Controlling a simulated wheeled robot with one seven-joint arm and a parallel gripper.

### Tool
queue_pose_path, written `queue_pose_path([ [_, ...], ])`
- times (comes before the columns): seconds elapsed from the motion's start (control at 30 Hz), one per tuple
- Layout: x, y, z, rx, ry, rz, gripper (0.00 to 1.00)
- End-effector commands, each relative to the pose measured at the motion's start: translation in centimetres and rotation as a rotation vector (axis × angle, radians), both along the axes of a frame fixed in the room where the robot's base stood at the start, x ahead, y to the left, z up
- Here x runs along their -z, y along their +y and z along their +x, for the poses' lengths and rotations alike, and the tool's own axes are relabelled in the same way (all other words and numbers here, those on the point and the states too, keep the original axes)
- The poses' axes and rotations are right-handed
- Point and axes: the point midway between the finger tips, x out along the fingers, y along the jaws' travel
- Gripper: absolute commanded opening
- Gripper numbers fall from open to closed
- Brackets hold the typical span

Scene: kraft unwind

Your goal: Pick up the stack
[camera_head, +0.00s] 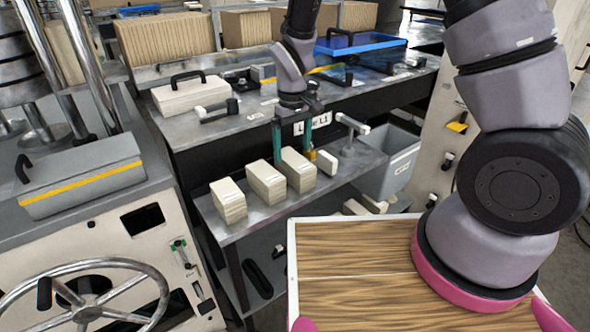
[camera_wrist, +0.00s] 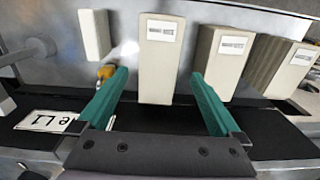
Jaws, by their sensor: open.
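Several pale stacks with white labels stand in a row on a metal shelf (camera_head: 232,232). The stack (camera_head: 299,172) at my gripper (camera_head: 293,154) also shows in the wrist view (camera_wrist: 160,60), centred between the fingers. My gripper is open, its two green fingers pointing down, one on either side of that stack in the picture. I cannot tell how far down its sides they reach. A second stack (camera_head: 266,184) and a third (camera_head: 229,202) stand to its left in the head view. A thinner pale piece (camera_head: 327,163) stands to its right.
A label plate (camera_head: 312,124) is on the bench edge behind the shelf. A metal post with a handle (camera_head: 350,135) and a grey bin (camera_head: 393,168) are at the right. A small amber part (camera_wrist: 106,72) is beside one finger. The shelf's front left is clear.

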Motion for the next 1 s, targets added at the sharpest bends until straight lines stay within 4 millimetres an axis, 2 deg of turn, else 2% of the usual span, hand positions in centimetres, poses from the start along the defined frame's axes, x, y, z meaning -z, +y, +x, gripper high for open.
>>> queue_pose_path([
  [0.1,2.0,-0.6,-0.2,0.002,0.005,-0.005,1.0],
  [0.23,3.6,-0.6,-0.2,0.001,0.003,-0.003,1.0],
  [0.53,4.1,-0.5,-0.2,0.001,0.001,-0.001,1.0],
  [0.57,4.1,-0.5,-0.2,0.001,0.001,-0.001,0.92],
  [0.7,4.1,-0.5,-0.2,0.001,0.001,-0.001,0.39],
  [0.8,4.1,-0.5,-0.2,0.001,0.001,-0.001,0.04],
  [1.0,4.0,-0.5,-0.2,0.001,0.001,-0.001,0.04],
])
